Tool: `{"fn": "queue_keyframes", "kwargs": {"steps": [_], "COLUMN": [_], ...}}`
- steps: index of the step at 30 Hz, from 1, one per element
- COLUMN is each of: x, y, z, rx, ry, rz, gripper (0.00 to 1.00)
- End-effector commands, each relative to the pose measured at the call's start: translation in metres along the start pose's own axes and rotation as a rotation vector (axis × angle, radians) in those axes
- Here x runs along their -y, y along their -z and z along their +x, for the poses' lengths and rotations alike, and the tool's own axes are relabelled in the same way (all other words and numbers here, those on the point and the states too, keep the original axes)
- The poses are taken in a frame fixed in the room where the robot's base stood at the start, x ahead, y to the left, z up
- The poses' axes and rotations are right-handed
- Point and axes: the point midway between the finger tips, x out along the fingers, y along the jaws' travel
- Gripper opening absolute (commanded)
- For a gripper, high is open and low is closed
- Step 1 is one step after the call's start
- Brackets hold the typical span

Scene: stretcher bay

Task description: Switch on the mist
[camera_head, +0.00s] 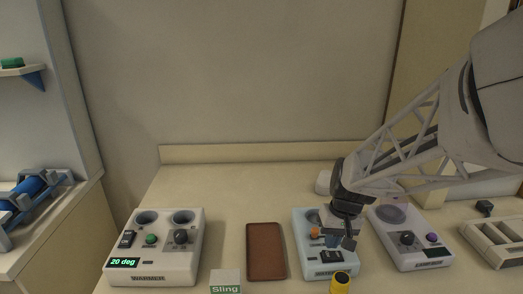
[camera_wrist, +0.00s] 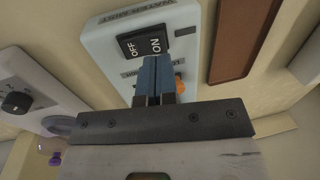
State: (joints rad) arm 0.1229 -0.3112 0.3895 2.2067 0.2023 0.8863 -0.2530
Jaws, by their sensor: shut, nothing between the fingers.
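The pale blue mist unit (camera_head: 300,245) stands on the counter, right of centre. Its label, upside down in the wrist view, seems to read "WATER MIST". Its black rocker switch (camera_wrist: 143,40), marked OFF and ON, is clear in the wrist view and small in the head view (camera_head: 332,257). I cannot tell which side is pressed in. An orange knob (camera_head: 315,232) is on the same panel, partly hidden by my fingers in the wrist view. My gripper (camera_wrist: 156,62) is shut and empty, its fingertips at the ON end of the rocker. I cannot tell whether they touch it.
The white warmer (camera_head: 191,262), its display reading "20 deg", stands at left. A brown tray (camera_head: 265,252) lies between the units. A "Sling" block (camera_head: 225,282) and yellow cylinder (camera_head: 341,283) are in front. Another unit (camera_head: 420,256) and a slotted rack (camera_head: 492,243) stand at right.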

Motion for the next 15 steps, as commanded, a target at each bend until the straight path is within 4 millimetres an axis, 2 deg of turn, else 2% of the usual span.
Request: {"fn": "queue_keyframes", "kwargs": {"steps": [6, 15], "x": [0.0, 0.0], "y": [-0.001, 0.0], "z": [0.023, 0.031], "rx": [0.001, 0.0], "ry": [0.0, 0.0], "rz": [-0.001, 0.0], "gripper": [0.0, 0.0]}}
